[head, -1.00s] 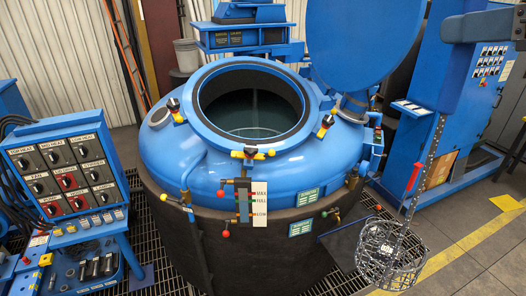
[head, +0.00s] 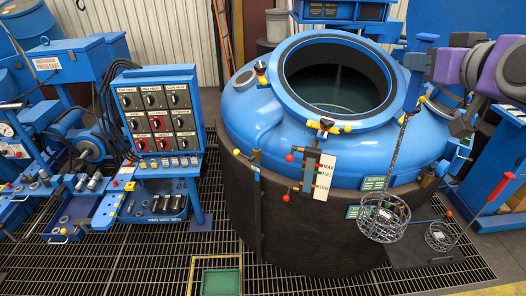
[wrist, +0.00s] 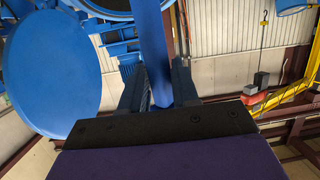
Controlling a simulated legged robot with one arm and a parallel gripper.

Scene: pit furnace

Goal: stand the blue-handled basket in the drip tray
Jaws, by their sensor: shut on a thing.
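My gripper (head: 417,62) is shut on the upper blue handle (head: 411,92) of the blue-handled basket (head: 384,217). In the wrist view the blue bar (wrist: 153,45) passes between my gripper's fingers (wrist: 157,85). The round wire basket hangs upright below on a long perforated strip, in front of the furnace's right side, apart from the floor.
The big blue and black furnace (head: 265,130) stands between, its round mouth open. A red-handled basket (head: 439,237) rests on a dark plate (head: 410,258) at right; its handle (head: 500,187) leans rightward. A control panel (head: 157,110) stands left. The grating (head: 130,265) around the tray is clear.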

